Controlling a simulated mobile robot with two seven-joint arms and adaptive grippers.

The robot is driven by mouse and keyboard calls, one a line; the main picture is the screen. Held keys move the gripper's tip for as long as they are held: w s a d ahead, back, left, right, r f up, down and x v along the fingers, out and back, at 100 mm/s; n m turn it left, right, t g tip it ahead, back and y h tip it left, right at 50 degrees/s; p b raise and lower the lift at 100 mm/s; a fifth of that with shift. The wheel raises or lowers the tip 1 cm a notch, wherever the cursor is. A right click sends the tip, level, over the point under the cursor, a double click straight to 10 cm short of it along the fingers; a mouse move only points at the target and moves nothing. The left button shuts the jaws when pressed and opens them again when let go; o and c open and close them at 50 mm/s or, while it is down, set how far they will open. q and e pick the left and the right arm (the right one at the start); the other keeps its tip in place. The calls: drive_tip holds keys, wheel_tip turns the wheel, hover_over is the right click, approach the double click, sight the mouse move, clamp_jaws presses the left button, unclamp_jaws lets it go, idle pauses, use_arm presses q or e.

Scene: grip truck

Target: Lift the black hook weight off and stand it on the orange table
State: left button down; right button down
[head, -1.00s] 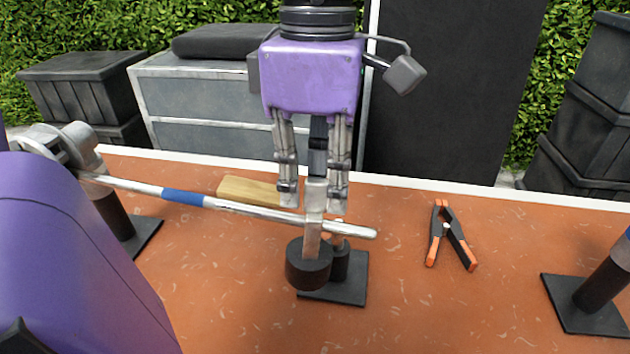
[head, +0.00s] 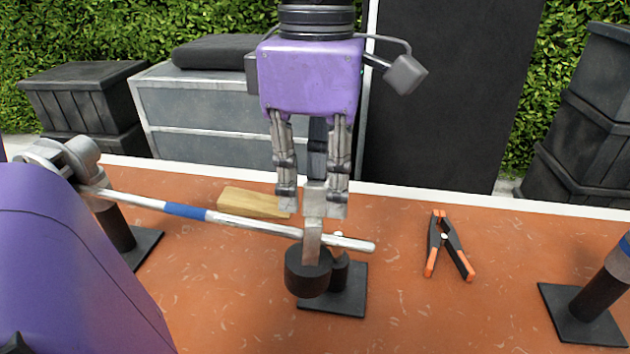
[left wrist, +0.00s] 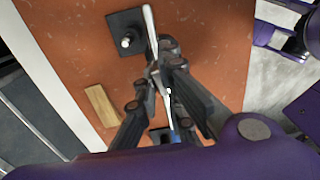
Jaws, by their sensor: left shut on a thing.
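The black hook weight (head: 308,272) is a dark cylinder with a flat metal hook strap (head: 313,235) rising from its top. It hangs near the right end of a silver rod (head: 262,226) with a blue band. The strap passes in front of the rod; whether the hook still bears on it, I cannot tell. My left gripper (head: 313,205) points down from above and is shut on the strap's upper part. Its fingers also show in the left wrist view (left wrist: 165,105), where the weight is mostly hidden. The orange table (head: 220,300) lies below. My right gripper is not in view.
A black stand (head: 345,292) is close behind the weight. Another stand (head: 122,235) is at the left, and one (head: 590,310) at the right. A wooden block (head: 250,203) and a black-orange clamp (head: 446,245) lie on the table. Bare table lies in front.

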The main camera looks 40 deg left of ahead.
use_arm(q)
drive_tip(key=shift+s+d, duration=0.6)
drive_tip(key=shift+s, duration=0.35)
drive_tip(key=shift+s+d, duration=0.6)
drive_tip(key=shift+s, duration=0.35)
drive_tip(key=shift+s+a+r, duration=0.1)
drive_tip(key=shift+s, duration=0.05)
